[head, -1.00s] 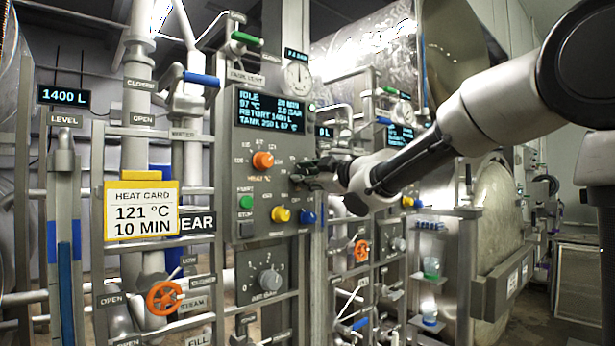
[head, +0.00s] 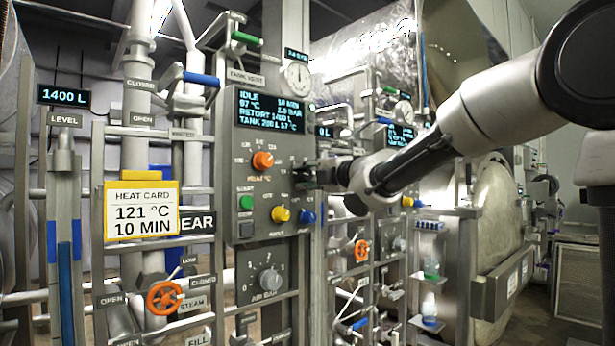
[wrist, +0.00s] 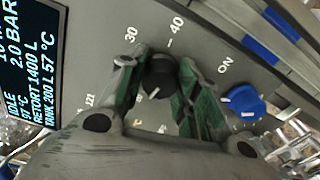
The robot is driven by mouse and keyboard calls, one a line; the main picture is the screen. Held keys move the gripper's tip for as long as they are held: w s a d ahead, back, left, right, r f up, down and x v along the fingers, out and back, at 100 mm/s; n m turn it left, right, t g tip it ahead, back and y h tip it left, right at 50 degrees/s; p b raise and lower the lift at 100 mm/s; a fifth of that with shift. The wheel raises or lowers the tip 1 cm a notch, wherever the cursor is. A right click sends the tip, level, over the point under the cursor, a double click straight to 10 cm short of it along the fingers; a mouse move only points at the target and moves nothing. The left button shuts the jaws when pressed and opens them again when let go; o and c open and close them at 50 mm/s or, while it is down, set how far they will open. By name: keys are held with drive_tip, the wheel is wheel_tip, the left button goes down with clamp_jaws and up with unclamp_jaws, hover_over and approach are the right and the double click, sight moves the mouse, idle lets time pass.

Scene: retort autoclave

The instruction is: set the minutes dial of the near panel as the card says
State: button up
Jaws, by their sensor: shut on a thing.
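The minutes dial is a small black knob (wrist: 160,76) on the near panel (head: 232,180). My gripper (wrist: 160,92) is shut on it, a green-padded finger on each side. The knob's white pointer aims down-left in the wrist view; 30 and 40 are readable above it, the lower marks partly hidden. In the head view my gripper (head: 314,177) covers the dial. The heat card (head: 142,211), white with a yellow frame, reads 121 °C, 10 MIN. The panel display (head: 270,110) reads IDLE, 97 °C and what looks like 10 MIN.
An orange temperature knob (head: 263,161) is left of my gripper. A green button (head: 246,202), a yellow knob (head: 281,214) and a blue knob (head: 307,216) sit lower on the panel. The blue ON knob (wrist: 237,103) is close to my right finger in the wrist view.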

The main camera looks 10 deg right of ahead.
drive_tip(key=shift+f+n, duration=0.15)
drive_tip(key=shift+n, duration=0.45)
drive_tip(key=o, duration=1)
drive_tip(key=shift+s+d, duration=0.1)
drive_tip(key=shift+s+d, duration=0.2)
drive_tip(key=shift+s, duration=0.05)
drive_tip(key=v, duration=1.1)
